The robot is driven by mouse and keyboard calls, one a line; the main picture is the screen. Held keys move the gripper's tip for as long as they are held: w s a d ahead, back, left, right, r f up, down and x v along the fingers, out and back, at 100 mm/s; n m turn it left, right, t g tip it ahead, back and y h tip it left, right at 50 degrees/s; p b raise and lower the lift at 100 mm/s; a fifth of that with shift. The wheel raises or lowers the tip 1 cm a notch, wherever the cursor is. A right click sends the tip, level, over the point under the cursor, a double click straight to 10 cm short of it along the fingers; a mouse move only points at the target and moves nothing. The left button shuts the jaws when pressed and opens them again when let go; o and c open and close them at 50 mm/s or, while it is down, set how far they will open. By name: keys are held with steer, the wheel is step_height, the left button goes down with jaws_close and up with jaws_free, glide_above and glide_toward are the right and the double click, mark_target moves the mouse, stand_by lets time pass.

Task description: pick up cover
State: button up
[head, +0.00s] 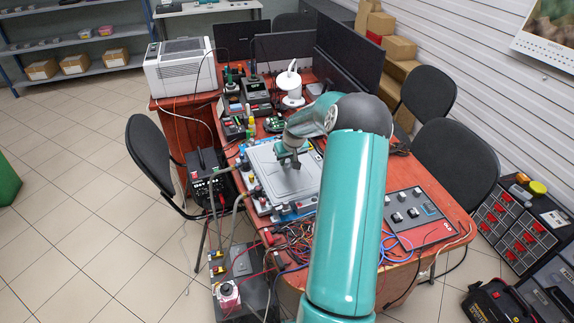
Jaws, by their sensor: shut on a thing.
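The cover (268,176) looks like a light grey, flat rectangular lid. It lies over a device with several fittings along its edges, on the red-brown table, in the head view. My gripper (291,161) is above the upper right part of the cover and points down at it. It is shut on a part at the cover's top; the fingertips are small and the held part is mostly hidden. I cannot tell whether the cover is lifted off the device. My teal arm hides the right side of the device and part of the table.
Hoses (239,204) and loose wires (300,240) run along the table's left and front edges. A grey control panel (418,216) lies to the right. A white lamp (291,86), monitors (349,55) and small instruments stand behind. Black chairs (149,150) flank the table.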

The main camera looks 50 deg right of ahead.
mark_target(288, 161)
steer(key=shift+r, duration=0.2)
steer(key=shift+r, duration=0.25)
step_height(288, 161, up, 2)
steer(key=shift+r, duration=0.1)
steer(key=w+a+r, duration=0.7)
steer(key=w+r, duration=0.3)
steer(key=w, duration=0.2)
steer(key=shift+a, duration=0.15)
